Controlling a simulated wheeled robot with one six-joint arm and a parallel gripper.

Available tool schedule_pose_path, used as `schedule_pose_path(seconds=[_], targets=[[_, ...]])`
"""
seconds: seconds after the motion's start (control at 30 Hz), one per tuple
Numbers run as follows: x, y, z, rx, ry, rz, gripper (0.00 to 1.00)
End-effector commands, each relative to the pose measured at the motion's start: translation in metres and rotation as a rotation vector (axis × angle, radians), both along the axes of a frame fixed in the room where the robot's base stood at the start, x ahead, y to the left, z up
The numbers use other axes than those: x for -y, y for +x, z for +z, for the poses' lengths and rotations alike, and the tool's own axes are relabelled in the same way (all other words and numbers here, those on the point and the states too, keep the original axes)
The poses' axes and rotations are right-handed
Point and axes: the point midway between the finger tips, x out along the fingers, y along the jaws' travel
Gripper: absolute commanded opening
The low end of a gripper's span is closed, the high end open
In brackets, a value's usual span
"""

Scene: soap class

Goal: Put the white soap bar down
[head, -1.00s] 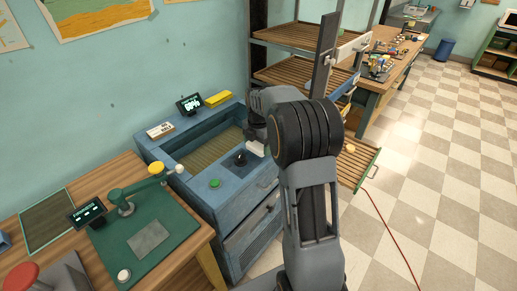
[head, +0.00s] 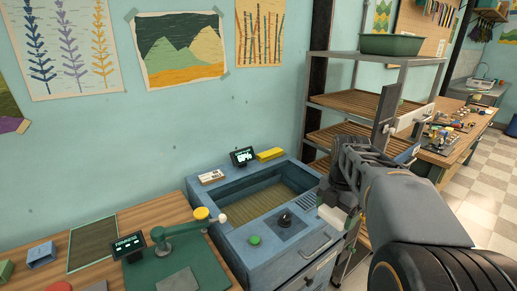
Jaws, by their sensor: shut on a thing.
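The white soap bar (head: 331,216) shows as a pale block at the end of my gripper (head: 341,207), near the front right corner of the blue cabinet (head: 262,252). My gripper is shut on it. The arm comes in from the lower right and hides part of the fingers and the ground behind them. I cannot tell whether the bar touches the cabinet or hangs above it.
The cabinet has a recessed slatted basin (head: 258,204), a black knob (head: 284,219) and a green button (head: 254,240). A yellow block (head: 270,154) and small display (head: 243,157) stand at its back. A slatted shelf rack (head: 365,103) stands right, behind my arm.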

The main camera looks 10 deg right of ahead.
Motion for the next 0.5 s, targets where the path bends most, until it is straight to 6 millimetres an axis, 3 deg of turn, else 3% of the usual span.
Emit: schedule_pose_path(seconds=[0.07, 0.23, 0.5], targets=[[0.000, -0.001, 0.001, 0.000, 0.000, -0.002, 0.55], [0.001, 0.000, 0.001, 0.000, 0.000, -0.198, 0.55], [0.007, 0.021, 0.016, 0.000, 0.000, -0.811, 0.55]])
